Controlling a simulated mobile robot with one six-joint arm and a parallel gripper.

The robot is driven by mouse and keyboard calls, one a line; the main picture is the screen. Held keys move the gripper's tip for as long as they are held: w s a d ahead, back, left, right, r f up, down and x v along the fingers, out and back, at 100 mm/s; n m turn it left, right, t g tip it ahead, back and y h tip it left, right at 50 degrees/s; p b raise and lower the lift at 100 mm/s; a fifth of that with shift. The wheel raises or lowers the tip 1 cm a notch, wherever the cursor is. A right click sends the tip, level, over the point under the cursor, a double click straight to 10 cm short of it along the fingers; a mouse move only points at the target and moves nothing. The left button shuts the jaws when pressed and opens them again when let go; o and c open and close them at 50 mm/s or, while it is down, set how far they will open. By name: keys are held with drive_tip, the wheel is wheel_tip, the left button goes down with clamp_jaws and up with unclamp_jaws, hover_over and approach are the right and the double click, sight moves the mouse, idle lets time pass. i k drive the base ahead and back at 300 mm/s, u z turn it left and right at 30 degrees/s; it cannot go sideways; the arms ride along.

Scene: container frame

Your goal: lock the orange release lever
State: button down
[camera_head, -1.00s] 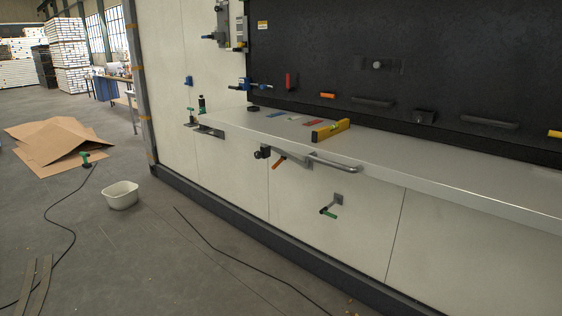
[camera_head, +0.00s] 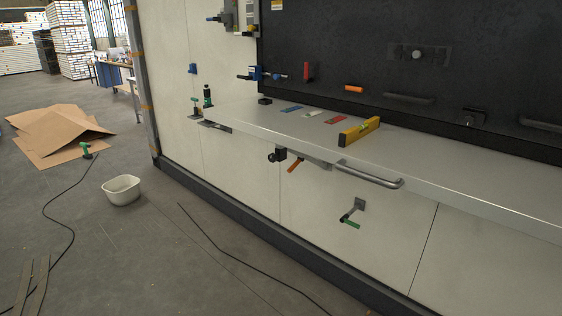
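An orange lever (camera_head: 295,165) sticks out below the front edge of the counter, on the white panel, slanting down to the left. It is next to a black knob (camera_head: 277,155) and a grey bracket just left of a curved metal handle (camera_head: 372,176). A second, small orange piece (camera_head: 354,88) is on the dark back wall above the counter. I cannot tell from this distance whether the lever is locked. My gripper is not in view.
The grey counter (camera_head: 460,195) carries a yellow level (camera_head: 359,131). A green-tipped crank (camera_head: 351,214) juts from the panel below. A white basin (camera_head: 122,190), cardboard (camera_head: 58,135) and a black cable (camera_head: 240,262) lie on the floor. Floor between them is mostly clear.

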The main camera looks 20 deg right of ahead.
sight(300, 160)
drive_tip(key=u, duration=0.25)
drive_tip(key=i, duration=1.1)
drive_tip(key=u, duration=0.05)
